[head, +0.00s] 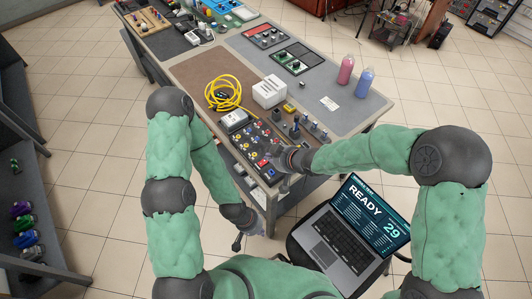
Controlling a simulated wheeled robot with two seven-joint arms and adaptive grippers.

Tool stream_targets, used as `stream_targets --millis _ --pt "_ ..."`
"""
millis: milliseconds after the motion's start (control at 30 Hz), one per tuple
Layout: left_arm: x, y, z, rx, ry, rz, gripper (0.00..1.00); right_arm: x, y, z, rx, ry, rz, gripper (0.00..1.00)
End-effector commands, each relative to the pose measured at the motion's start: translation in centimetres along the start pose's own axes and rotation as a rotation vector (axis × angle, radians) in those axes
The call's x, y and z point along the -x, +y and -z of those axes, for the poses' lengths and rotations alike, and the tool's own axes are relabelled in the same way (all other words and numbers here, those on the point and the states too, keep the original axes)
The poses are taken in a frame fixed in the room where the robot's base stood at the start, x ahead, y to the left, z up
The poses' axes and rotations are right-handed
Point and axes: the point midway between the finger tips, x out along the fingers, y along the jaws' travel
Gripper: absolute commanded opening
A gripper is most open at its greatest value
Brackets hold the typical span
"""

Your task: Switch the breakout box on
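A dark box or panel with rows of coloured sockets and knobs (245,150), probably the breakout box, lies at the table's near edge in the head view. A small red part (262,163) shows near its right side. My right gripper (274,157) is at the right side of this panel, close over it, and hides part of it. Its fingers are too small to read, and I cannot tell whether they touch anything. My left gripper (239,235) hangs low in front of the table's near edge, apart from the panel. Its fingers are unclear.
A laptop (345,235) reading "READY 29" stands at the near right. Several small fittings stand right of the panel.

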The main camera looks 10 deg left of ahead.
Motion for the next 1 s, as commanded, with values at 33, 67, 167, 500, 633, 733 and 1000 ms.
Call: stream_targets --millis 33,67,167,500,633,733,1000 --pt "0.4 0.2 0.0 0.000 0.000 0.000 0.00 1.1 -0.1 0.1 -0.001 0.001 -0.001 0.00" --pt "0.6 0.2 0.0 0.000 0.000 0.000 0.00 1.5 -0.2 0.1 -0.001 0.001 -0.001 0.00" --pt "0.8 0.3 0.0 0.000 0.000 0.000 0.00 2.5 -0.4 0.1 -0.001 0.000 -0.001 0.00" --pt "1.0 0.4 0.0 0.000 0.000 0.000 0.00 3.4 -0.6 -0.1 0.000 0.000 0.000 0.00" --pt "1.0 0.4 0.0 0.000 0.000 0.000 0.00 3.4 -0.6 -0.1 0.000 0.000 0.000 0.00" --pt "1.0 0.4 0.0 0.000 0.000 0.000 0.00 3.4 -0.6 -0.1 0.000 0.000 0.000 0.00" --pt "0.9 0.3 0.0 0.000 0.000 0.000 0.00 3.1 -0.2 -1.1 -0.029 -0.013 -0.003 0.00"
